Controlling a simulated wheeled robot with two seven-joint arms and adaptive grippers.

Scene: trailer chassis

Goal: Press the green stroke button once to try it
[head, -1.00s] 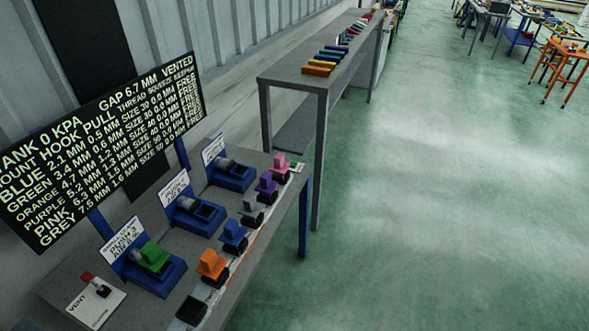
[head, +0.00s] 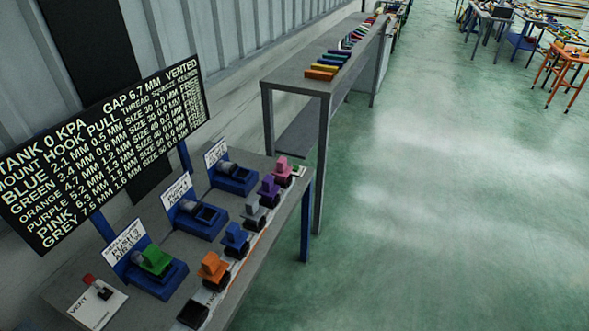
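A small white plate with a green spot (head: 299,170) sits at the far right end of the grey bench (head: 262,262); it is too small to tell whether it is the green stroke button. A green block (head: 154,260) sits in the nearest blue fixture (head: 172,283), against a grey cylinder. Neither of my grippers shows in the head view.
Orange (head: 214,267), blue (head: 236,239), grey (head: 256,212), purple (head: 269,189) and pink (head: 283,168) blocks line the bench's front edge. A VENT plate (head: 88,305) with a red-tipped lever is at near left. A black readout board (head: 105,150) stands behind.

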